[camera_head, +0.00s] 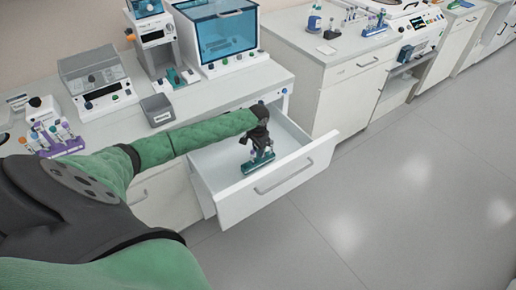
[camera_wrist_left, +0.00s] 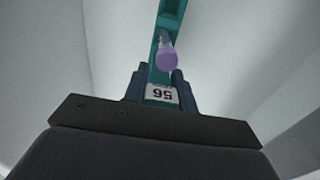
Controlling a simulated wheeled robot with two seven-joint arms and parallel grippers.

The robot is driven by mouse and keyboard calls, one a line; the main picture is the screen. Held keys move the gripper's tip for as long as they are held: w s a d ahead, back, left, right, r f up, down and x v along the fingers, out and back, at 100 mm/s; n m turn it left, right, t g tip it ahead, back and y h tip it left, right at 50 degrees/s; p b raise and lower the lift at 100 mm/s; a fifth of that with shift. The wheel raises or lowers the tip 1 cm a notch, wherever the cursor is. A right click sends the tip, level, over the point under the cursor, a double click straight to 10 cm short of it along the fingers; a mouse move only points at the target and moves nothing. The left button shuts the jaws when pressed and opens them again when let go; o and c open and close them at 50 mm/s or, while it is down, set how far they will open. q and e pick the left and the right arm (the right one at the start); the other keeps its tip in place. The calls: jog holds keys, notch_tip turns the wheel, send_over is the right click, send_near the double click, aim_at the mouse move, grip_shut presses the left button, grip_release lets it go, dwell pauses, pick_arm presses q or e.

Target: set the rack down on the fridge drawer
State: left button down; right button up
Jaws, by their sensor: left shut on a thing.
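A teal rack (camera_head: 258,161) with tubes in it is inside or just above the open white drawer (camera_head: 262,196). My left gripper (camera_head: 259,141) is over the drawer, pointing down, and is shut on the rack. In the left wrist view the rack (camera_wrist_left: 161,75) runs up between the fingers of my left gripper (camera_wrist_left: 160,90). It carries a purple-capped tube (camera_wrist_left: 166,59) and a white label (camera_wrist_left: 161,94) reading 96. Pale drawer walls surround it there. I cannot tell whether the rack touches the drawer floor. My right gripper is not in view.
The counter above the drawer holds a blue-windowed box (camera_head: 222,38), a grey bin (camera_head: 158,110), a balance-like device (camera_head: 98,80) and a purple tube rack (camera_head: 60,138). Another cabinet (camera_head: 345,92) stands to the right of the drawer. The floor (camera_head: 400,190) in front is clear.

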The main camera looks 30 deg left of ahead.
pick_arm(q)
jog(key=shift+f, duration=0.4)
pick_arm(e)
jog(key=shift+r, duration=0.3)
pick_arm(q)
jog(key=c, duration=1.1)
grip_release()
jog(key=shift+o, duration=0.2)
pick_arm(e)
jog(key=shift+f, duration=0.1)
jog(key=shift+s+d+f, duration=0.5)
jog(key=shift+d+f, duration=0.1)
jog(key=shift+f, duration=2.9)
pick_arm(q)
jog(key=shift+r, duration=1.25)
jog(key=shift+r+b, duration=0.85)
jog(key=shift+r, duration=1.8)
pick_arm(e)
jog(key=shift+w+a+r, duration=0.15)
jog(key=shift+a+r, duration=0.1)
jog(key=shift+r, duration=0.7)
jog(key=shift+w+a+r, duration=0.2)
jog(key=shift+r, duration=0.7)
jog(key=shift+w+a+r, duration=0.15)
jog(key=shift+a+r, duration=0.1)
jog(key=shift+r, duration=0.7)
